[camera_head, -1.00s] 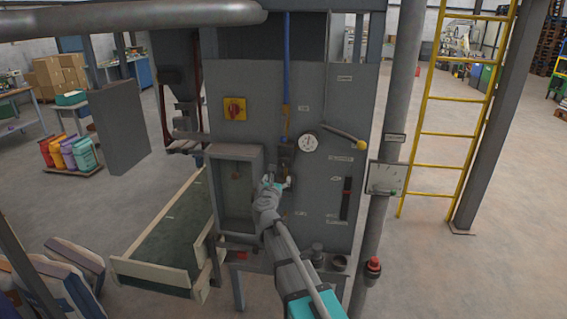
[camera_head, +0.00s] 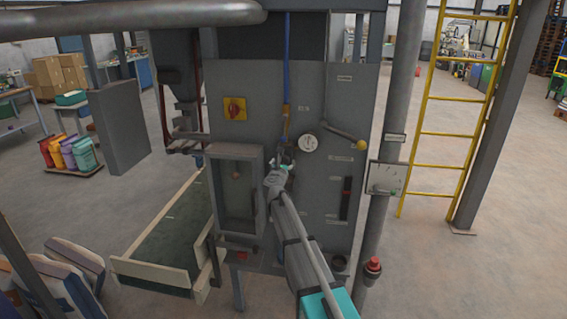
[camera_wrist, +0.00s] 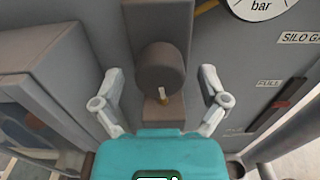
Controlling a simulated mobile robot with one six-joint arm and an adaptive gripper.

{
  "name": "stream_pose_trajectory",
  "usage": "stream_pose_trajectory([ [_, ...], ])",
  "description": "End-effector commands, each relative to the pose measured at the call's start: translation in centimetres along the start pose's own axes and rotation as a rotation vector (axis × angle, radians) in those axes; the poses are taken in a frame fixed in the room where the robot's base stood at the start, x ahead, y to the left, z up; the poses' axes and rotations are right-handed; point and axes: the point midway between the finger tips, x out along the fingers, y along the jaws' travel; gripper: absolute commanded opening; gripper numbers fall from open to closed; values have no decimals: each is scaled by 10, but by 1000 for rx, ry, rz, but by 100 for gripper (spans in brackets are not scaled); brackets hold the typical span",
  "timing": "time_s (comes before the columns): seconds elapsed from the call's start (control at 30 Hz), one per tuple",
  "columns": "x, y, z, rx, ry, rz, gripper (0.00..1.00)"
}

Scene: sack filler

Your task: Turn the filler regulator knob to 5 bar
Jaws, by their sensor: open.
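The regulator knob (camera_wrist: 162,68) is a dark brown-grey round knob with a pale mark at its lower edge, on a block on the grey panel in the wrist view. My gripper (camera_wrist: 160,85) is open, with one finger on each side of the knob and gaps showing to both. In the head view my gripper (camera_head: 280,170) is at the panel and hides most of the knob. The pressure gauge (camera_head: 308,143) is a white dial right of the knob. In the wrist view only the lower part of the gauge (camera_wrist: 262,6), reading "bar", shows; its needle is not readable.
A lever with a yellow ball (camera_head: 362,145) sticks out right of the gauge. A grey box with a window (camera_head: 236,153) stands out left of my gripper. A slotted level indicator (camera_head: 346,198) is at right. A vertical pipe (camera_head: 386,160) runs beside the panel.

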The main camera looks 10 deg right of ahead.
Motion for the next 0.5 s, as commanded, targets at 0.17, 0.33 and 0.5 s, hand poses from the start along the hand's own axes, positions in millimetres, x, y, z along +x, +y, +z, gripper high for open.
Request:
stream_pose_trajectory([
  [0.17, 5, 0, 0, 0, 0, 0, 94],
  [0.33, 5, 0, 0, 0, 0, 0, 94],
  [0.5, 5, 0, 0, 0, 0, 0, 77],
])
